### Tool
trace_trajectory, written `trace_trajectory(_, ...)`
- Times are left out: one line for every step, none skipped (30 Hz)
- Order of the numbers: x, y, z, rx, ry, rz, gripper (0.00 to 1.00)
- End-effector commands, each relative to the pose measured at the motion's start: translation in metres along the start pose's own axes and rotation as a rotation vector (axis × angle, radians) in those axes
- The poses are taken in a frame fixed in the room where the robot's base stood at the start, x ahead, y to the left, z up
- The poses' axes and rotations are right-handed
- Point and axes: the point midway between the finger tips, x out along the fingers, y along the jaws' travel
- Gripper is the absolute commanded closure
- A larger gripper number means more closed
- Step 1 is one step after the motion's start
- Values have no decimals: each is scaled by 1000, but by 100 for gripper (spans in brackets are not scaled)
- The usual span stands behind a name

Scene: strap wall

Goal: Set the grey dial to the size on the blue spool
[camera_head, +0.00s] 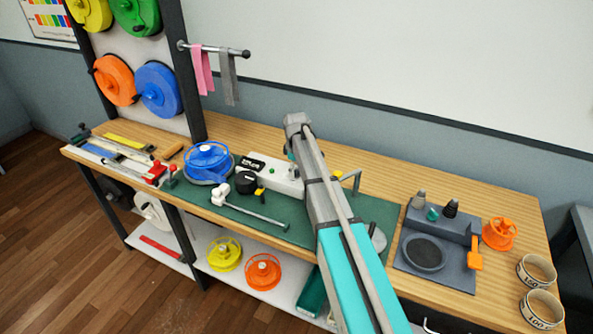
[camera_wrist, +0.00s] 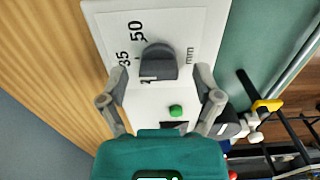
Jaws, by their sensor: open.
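The grey dial (camera_wrist: 158,62) sits on a white panel (camera_wrist: 190,25) marked 35, 50 and mm; another marking is partly hidden beside its lower edge. I cannot tell which mark the dial points to. My gripper (camera_wrist: 160,74) is open, one finger on each side of the dial, with gaps showing. In the head view my arm hides the gripper and the grey dial, while part of the white box (camera_head: 283,178) shows. A blue spool (camera_head: 207,158) lies on the bench left of the box. Its size marking is not readable.
A green button (camera_wrist: 175,110) is on the panel near the dial. A black knob (camera_head: 246,182) and a white-ended rod (camera_head: 250,211) are left of my arm. Another blue spool (camera_head: 158,90) hangs on the rack. A grey station (camera_head: 436,250) stands at the right.

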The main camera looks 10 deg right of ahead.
Motion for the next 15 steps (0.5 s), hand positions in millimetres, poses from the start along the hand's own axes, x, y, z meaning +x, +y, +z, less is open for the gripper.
trace_trajectory(0,0,0,0,0,0,17)
trace_trajectory(0,0,0,0,0,0,17)
trace_trajectory(0,0,0,0,0,0,17)
trace_trajectory(0,0,0,0,0,0,17)
trace_trajectory(0,0,0,0,0,0,19)
trace_trajectory(0,0,0,0,0,0,26)
trace_trajectory(0,0,0,0,0,0,32)
trace_trajectory(0,0,0,0,0,0,38)
trace_trajectory(0,0,0,0,0,0,45)
trace_trajectory(0,0,0,0,0,0,51)
trace_trajectory(0,0,0,0,0,0,56)
trace_trajectory(0,0,0,0,0,0,64)
trace_trajectory(0,0,0,0,0,0,69)
trace_trajectory(0,0,0,0,0,0,75)
trace_trajectory(0,0,0,0,0,0,82)
